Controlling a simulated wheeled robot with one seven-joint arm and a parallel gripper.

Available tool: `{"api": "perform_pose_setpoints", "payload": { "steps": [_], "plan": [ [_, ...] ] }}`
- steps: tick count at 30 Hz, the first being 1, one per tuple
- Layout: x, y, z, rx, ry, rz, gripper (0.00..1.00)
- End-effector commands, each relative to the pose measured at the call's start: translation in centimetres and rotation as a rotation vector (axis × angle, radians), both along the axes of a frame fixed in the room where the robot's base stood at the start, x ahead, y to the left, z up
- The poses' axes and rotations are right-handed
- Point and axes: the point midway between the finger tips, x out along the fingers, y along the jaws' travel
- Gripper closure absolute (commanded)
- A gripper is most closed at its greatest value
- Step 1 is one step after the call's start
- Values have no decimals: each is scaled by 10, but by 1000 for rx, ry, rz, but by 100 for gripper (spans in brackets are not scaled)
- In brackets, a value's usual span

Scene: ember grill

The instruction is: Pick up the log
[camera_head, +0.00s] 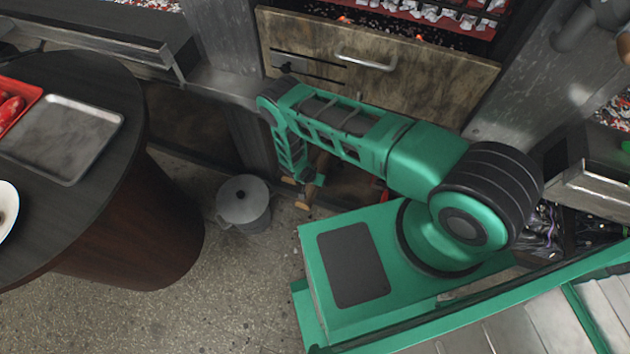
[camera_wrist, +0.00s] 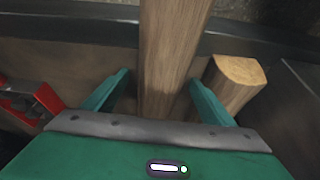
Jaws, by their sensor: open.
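A long wooden log (camera_wrist: 170,50) shows in the wrist view, running between the two fingers of my gripper (camera_wrist: 157,95). The gripper is open, with one finger on each side of the log and a visible gap at the left finger. A second, shorter log (camera_wrist: 233,84) with a pale cut end lies just right of the right finger. In the head view my gripper (camera_head: 302,180) reaches low, below the grill drawer, and the arm hides much of it. Log ends (camera_head: 303,199) show beside it near the floor.
A red object (camera_wrist: 28,98) lies left of my gripper in the wrist view. In the head view a grey lidded pot (camera_head: 243,203) stands on the floor to the left. A round dark table (camera_head: 120,165) holds a metal tray (camera_head: 20,152). The wooden grill drawer front (camera_head: 440,85) is above.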

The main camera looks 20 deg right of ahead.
Motion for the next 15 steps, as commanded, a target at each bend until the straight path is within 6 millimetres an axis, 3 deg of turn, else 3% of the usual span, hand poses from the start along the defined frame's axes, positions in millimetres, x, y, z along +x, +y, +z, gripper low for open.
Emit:
{"api": "perform_pose_setpoints", "payload": {
  "steps": [15],
  "plan": [
    [0,0,-4,0,0,0,22]
  ]
}}
